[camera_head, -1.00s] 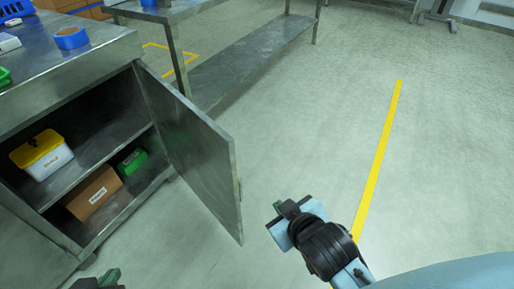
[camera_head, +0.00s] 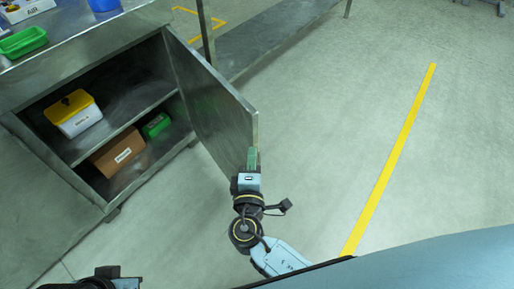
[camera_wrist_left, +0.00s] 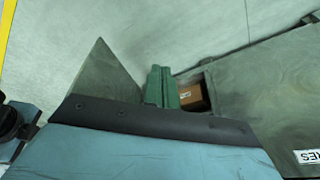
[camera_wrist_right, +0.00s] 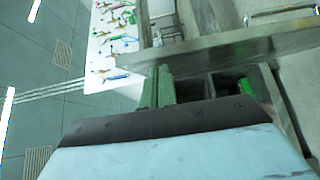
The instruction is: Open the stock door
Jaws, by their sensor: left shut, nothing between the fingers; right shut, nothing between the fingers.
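The stock door (camera_head: 213,108) is a grey metal panel, hinged at the cabinet's right side and standing wide open. Inside, a white box with a yellow lid (camera_head: 74,116) sits on the upper shelf. A brown labelled box (camera_head: 118,153) and a green box (camera_head: 156,125) sit below. My right gripper (camera_head: 252,158) is shut and empty at the door's free edge, near its lower corner; I cannot tell whether it touches. Its green fingers show in the right wrist view (camera_wrist_right: 158,88). My left gripper's shut, empty fingers (camera_wrist_left: 161,87) show in the left wrist view, pointing toward the cabinet opening.
The steel worktop (camera_head: 95,48) above the cabinet holds a green tray (camera_head: 22,42) and blue bins. A second steel table (camera_head: 270,38) stands behind the door. A yellow floor line (camera_head: 392,160) runs at the right. The floor between line and door is clear.

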